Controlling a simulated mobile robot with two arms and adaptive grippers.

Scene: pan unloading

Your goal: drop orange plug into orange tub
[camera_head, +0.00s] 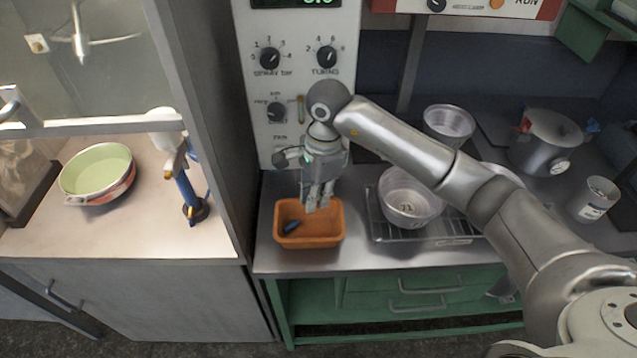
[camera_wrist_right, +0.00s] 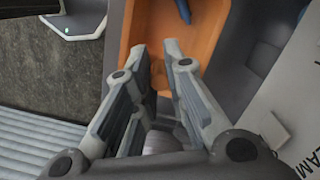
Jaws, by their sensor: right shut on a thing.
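The orange tub (camera_head: 280,237) stands on the steel counter, and its inside also shows in the right wrist view (camera_wrist_right: 205,28). My right gripper (camera_head: 318,205) points down over the tub's right back part. It is shut on a small orange piece, the orange plug (camera_wrist_right: 158,76), between its fingertips in the right wrist view; the plug is hard to tell from the tub's orange behind it. In the head view the fingers hide the plug. A small dark blue piece (camera_head: 291,227) lies in the tub. My left gripper is not in view.
A wire rack (camera_head: 455,240) with a clear tub (camera_head: 409,197) stands right of the orange tub. Another clear tub (camera_head: 449,124) and a steel pot (camera_head: 546,142) are farther back. A grey post and control panel (camera_head: 295,95) bound the left and back.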

